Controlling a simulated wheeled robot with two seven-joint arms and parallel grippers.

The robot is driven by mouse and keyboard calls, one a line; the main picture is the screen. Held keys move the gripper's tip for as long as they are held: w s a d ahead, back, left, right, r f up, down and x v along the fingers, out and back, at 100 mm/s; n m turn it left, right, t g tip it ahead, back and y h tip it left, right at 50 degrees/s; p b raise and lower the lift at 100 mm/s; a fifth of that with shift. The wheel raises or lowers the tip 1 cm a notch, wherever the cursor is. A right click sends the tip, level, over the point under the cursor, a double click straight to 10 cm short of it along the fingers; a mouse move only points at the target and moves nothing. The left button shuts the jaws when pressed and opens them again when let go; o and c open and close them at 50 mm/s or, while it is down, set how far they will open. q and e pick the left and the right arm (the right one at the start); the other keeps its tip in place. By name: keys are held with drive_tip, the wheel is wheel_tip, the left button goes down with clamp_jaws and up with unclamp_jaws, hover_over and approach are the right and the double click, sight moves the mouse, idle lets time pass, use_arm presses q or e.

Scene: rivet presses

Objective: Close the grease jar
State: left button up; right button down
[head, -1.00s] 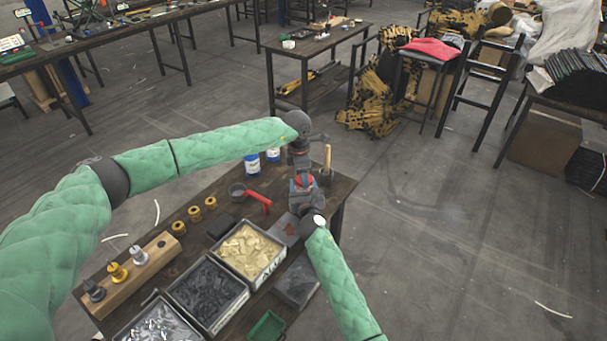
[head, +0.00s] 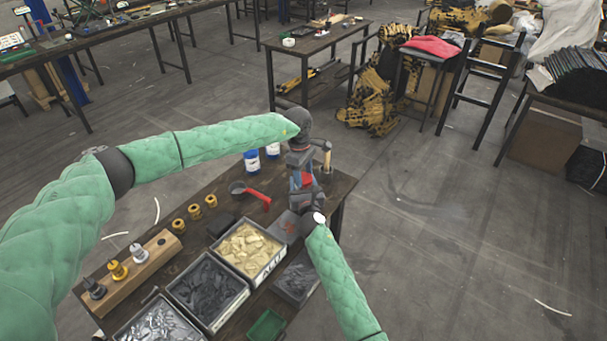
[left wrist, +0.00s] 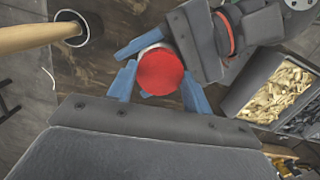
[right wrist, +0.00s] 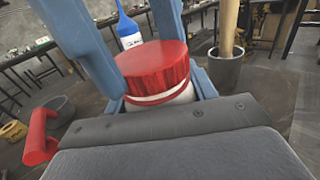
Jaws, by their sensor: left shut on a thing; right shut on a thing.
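The grease jar is a white jar (right wrist: 172,101) with a round red lid (right wrist: 153,66) on top, upright in the right wrist view. The red lid also shows from above in the left wrist view (left wrist: 160,72) and between my two grippers in the head view (head: 307,179). My left gripper (left wrist: 160,88) has its blue fingers on either side of the lid and is shut on it. My right gripper (right wrist: 160,88) is shut on the jar below the lid. The fingers hide parts of the jar; I cannot tell whether the lid is fully seated.
Blue-and-white bottles (head: 252,161) and a red-handled pot (head: 259,199) stand to the left. Bins of parts, one with pale pieces (head: 270,267), fill the bench front.

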use_arm(q)
drive_tip(key=m, duration=0.5)
drive_tip(key=shift+g, duration=0.3)
drive_tip(key=m+y, duration=0.1)
drive_tip(key=m, duration=0.5)
drive_tip(key=shift+w, duration=0.1)
drive_tip(key=m, duration=0.5)
drive_tip(key=shift+d+m+y, duration=0.1)
drive_tip(key=shift+m+y, duration=0.2)
drive_tip(key=shift+m, duration=0.1)
drive_tip(key=m, duration=0.4)
drive_tip(key=shift+m, duration=0.3)
drive_tip(key=o, duration=0.9)
drive_tip(key=shift+o, duration=0.2)
drive_tip(key=shift+d+r, duration=0.1)
drive_tip(key=shift+r, duration=2.1)
